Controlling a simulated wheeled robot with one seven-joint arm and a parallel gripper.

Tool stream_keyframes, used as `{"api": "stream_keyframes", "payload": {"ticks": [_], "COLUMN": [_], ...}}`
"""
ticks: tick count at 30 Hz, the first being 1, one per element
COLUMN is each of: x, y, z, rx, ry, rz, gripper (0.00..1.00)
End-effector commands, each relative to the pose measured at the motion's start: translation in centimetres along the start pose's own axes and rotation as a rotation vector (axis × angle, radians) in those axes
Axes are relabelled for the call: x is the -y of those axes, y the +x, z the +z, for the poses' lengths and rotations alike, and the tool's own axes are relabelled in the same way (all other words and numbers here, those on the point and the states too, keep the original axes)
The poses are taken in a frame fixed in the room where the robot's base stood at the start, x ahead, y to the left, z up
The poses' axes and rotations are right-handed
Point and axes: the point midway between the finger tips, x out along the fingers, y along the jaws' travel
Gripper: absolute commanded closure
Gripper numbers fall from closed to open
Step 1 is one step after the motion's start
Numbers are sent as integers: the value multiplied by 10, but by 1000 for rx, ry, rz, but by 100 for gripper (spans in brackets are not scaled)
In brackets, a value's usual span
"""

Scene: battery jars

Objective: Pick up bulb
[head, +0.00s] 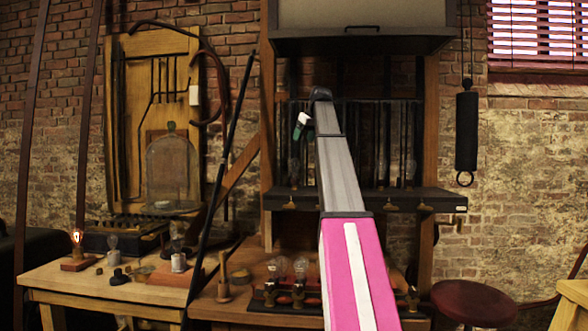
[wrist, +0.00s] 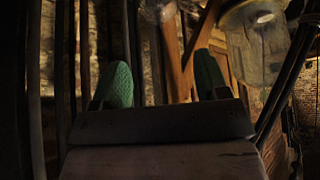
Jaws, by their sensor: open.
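Several bulbs show in the head view. A lit bulb (head: 77,237) stands on a small wooden base on the left table, with a clear bulb (head: 112,241) beside it. Another clear bulb (head: 178,232) stands on a pale socket to the right. Two clear bulbs (head: 301,266) stand in a dark rack on the middle bench. Which bulb is meant, I cannot tell. My gripper (head: 299,126) is up in front of the cabinet, well above the bench bulbs. In the wrist view its green fingertips are apart, and my gripper (wrist: 161,82) appears to hold nothing.
A glass bell jar (head: 172,168) stands behind the left table (head: 110,292). A dark shelf (head: 440,203) juts out below the cabinet's rods. A slanting dark pole (head: 222,170) stands between table and bench. A round stool (head: 472,300) is at lower right.

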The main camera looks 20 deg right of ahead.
Motion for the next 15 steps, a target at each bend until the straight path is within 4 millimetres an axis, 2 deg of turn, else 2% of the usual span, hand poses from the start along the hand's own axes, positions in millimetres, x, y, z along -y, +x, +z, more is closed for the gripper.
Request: {"api": "stream_keyframes", "payload": {"ticks": [5,15], "x": [0,1], "y": [6,52], "z": [0,0], "rx": [0,1], "ry": [0,0], "rz": [0,-1], "gripper": [32,32]}}
